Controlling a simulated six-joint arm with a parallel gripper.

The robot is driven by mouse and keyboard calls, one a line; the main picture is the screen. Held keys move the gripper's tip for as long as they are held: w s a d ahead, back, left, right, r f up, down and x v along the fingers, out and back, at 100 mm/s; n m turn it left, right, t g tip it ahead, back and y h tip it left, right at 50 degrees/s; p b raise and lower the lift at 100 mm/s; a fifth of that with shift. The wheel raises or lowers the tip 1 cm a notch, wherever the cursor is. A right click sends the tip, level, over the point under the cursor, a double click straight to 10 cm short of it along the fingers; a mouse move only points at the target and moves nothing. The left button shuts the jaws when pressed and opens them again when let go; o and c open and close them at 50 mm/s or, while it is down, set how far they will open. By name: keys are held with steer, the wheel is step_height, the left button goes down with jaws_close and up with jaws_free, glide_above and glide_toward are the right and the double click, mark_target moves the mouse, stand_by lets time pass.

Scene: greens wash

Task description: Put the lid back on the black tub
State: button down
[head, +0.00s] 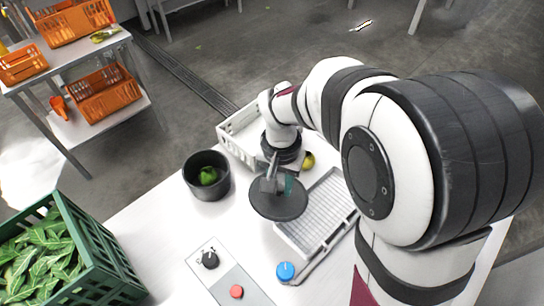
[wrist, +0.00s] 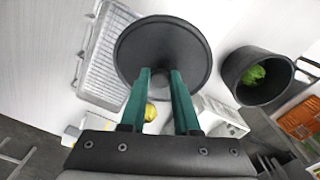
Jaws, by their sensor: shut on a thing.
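The black tub (head: 194,185) stands upright and open on the white table, with a green leafy piece (head: 208,176) inside. In the wrist view the tub (wrist: 240,73) is at the right. My gripper (head: 273,185) is shut on the round black lid (head: 280,209), which is to the right of the tub in the head view and apart from it. In the wrist view the lid (wrist: 165,42) is just beyond the green fingers of my gripper (wrist: 160,73). The lid's handle is mostly hidden between the fingers.
A white ribbed tray (head: 325,208) lies right of the lid. A white crate (head: 226,134) stands behind, with a yellow-green fruit (head: 308,160) near it. A green crate of leaves (head: 117,259) is at the front left. A panel (head: 222,278) with knobs lies in front.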

steer(key=w+a+r+n+t, duration=0.1)
steer(key=w+a+n, duration=0.3)
steer(key=a, duration=0.6)
steer(key=w+a+r+n+t, duration=0.1)
steer(key=w+a+n, duration=0.1)
steer(key=w+a, duration=0.55)
steer(key=shift+s+a+f, duration=0.3)
steer(key=shift+f, duration=0.75)
steer(key=shift+s+a+f, duration=0.25)
steer(key=shift+a+f, duration=0.1)
steer(key=shift+f, duration=0.65)
steer(key=shift+s+a+f, duration=0.3)
steer(key=shift+f, duration=0.75)
steer(key=shift+f, duration=0.15)
steer(key=c, duration=0.6)
jaws_free()
steer(key=shift+o, duration=0.4)
steer(key=o, duration=0.4)
steer(key=shift+o, duration=0.2)
